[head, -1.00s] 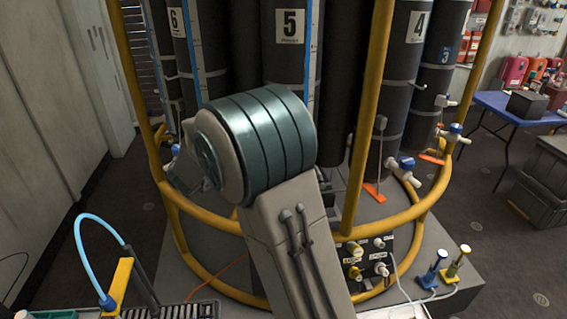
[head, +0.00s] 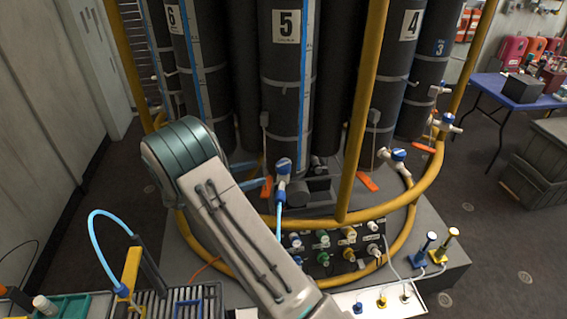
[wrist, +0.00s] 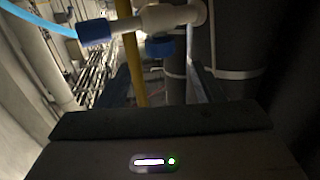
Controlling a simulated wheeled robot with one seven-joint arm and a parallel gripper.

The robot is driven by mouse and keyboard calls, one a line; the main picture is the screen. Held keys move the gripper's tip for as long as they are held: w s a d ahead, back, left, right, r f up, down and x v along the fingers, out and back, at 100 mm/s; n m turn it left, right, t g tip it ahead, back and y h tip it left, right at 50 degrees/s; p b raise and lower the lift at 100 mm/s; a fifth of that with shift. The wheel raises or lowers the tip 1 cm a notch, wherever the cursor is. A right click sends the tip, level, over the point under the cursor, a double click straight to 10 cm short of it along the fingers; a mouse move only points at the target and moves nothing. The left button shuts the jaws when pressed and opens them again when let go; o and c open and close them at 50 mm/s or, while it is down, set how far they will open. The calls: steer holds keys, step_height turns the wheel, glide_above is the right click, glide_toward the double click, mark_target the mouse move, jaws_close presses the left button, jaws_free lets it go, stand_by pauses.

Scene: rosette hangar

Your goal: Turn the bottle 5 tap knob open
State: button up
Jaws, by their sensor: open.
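Bottle 5 (head: 267,95) is a tall dark cylinder with a white "5" label, in the middle of the head view. Its tap (head: 283,180) is white with a blue knob (head: 284,164) on top, and a light blue hose hangs below. My gripper (head: 256,178) is just left of the tap, partly hidden by my arm. In the wrist view my gripper (wrist: 160,85) is open, with a finger at each side and nothing between them. The blue knob (wrist: 160,47) and white tap body (wrist: 165,18) are ahead of the fingers, apart from them.
A yellow rail ring (head: 335,216) and upright yellow post (head: 362,110) stand around the bottles. Another blue-knobbed tap (head: 398,155) is to the right. A panel of coloured fittings (head: 330,250) sits below. A light blue hose (wrist: 40,20) crosses the wrist view's upper left.

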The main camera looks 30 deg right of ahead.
mark_target(283, 164)
steer(key=d, duration=0.3)
steer(key=d+p, duration=0.1)
steer(key=d, duration=0.2)
steer(key=s+d+p, duration=0.1)
steer(key=d, duration=0.2)
steer(key=shift+d, duration=0.25)
steer(key=c, duration=1)
